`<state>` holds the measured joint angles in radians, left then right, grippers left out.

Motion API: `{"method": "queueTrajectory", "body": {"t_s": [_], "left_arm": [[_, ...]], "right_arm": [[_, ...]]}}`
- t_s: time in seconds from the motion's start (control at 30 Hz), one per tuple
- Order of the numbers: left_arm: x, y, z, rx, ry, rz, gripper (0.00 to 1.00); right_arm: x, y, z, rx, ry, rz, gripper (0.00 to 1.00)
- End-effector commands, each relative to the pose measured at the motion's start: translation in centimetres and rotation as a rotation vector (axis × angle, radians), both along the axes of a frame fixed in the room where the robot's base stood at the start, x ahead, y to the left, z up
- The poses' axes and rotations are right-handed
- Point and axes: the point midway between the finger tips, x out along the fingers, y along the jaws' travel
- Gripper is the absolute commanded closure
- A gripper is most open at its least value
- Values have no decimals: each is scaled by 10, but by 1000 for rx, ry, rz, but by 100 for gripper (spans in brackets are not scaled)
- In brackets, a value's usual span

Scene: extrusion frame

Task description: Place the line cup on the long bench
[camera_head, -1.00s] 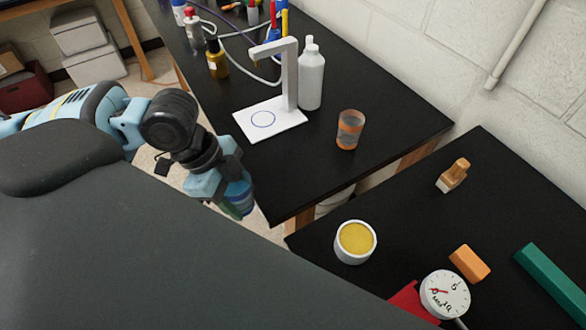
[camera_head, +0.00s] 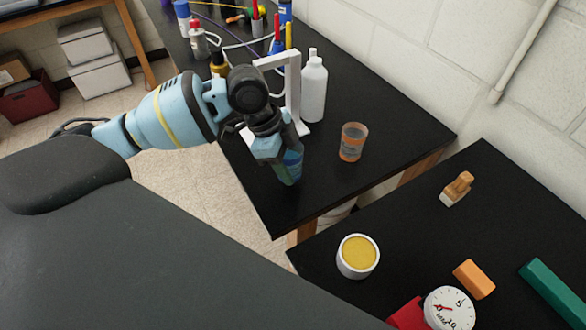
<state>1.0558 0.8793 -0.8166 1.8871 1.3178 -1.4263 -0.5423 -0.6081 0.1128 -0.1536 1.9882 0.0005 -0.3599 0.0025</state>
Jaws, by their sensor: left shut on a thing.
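My left gripper (camera_head: 284,158) is shut on a blue-green cup (camera_head: 290,170), likely the line cup, and partly covers it. The cup hangs slightly tilted over the near part of the long black bench (camera_head: 310,195). I cannot tell whether its base touches the bench top. An orange cup with a grey band (camera_head: 353,142) stands upright on the same bench, to the right of my gripper and apart from it. My right gripper is not in view.
A white stand (camera_head: 292,85), partly behind my left arm, and a white bottle (camera_head: 313,88) stand behind the gripper. Bottles and cables lie farther back. A second black bench (camera_head: 420,230) at right holds a yellow-filled white cup (camera_head: 358,256), a stamp (camera_head: 457,189) and a dial (camera_head: 449,308).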

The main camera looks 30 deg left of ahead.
Motion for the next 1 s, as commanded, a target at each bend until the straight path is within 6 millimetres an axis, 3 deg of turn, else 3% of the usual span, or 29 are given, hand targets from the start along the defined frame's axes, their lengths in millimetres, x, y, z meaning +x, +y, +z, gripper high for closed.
{"method": "queueTrajectory", "body": {"t_s": [0.37, 0.6, 1.0], "left_arm": [[14, -3, -1, 0, 0, 0, 73], [12, -2, -35, 1, 3, 0, 73], [12, -2, -40, 1, 1, 0, 73]], "right_arm": [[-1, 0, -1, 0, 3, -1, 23], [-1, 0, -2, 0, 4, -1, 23], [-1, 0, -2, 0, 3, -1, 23]]}}
